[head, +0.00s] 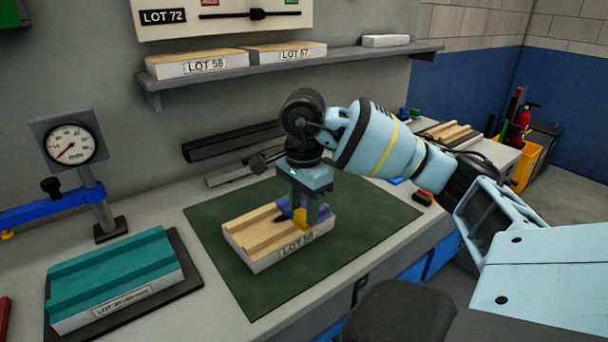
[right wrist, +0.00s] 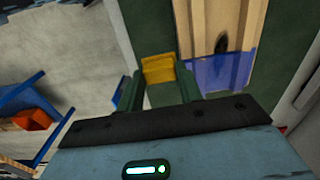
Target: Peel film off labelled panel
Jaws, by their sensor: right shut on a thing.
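A pale wooden panel (head: 251,228) with raised strips lies on a green mat (head: 262,295). Its front label starts with LOT; the number is hard to read. A short piece of translucent blue film (head: 287,210) shows at the panel's right end and in the right wrist view (right wrist: 222,72). A yellow tab (head: 300,219) is at the film's edge; in the right wrist view the tab (right wrist: 158,68) sits between the fingers. My right gripper (head: 304,210) points down at the panel's right end, shut on the tab. My left gripper is not in view.
A teal-topped panel (head: 115,268) sits on a dark pad at left, near a dial gauge (head: 72,144) on a stand with a blue arm. A wall shelf (head: 300,65) holds panels LOT 58 and LOT 67. A sign reads LOT 72 (head: 163,16). The mat's front is clear.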

